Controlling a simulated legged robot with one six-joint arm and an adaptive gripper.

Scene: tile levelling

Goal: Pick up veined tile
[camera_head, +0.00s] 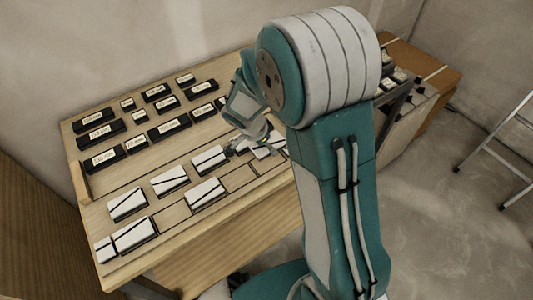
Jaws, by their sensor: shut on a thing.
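Several white tiles with dark veins lie on the wooden bench, such as one at the left (127,205), one in the middle (205,194) and one near my arm (209,158). My gripper (242,147) is low over the bench, at the right end of the upper row of these tiles. It is shut on a veined tile (264,152), which shows only in part beside the fingers. My arm hides much of this area, and I cannot tell whether the held tile is clear of the bench top.
Several black blocks with pale labels (95,137) stand on the back of the bench (75,160). A brown cabinet (430,65) and small items lie beyond my arm. A metal ladder (500,150) stands at the right. Outlined empty spaces show along the bench's front right.

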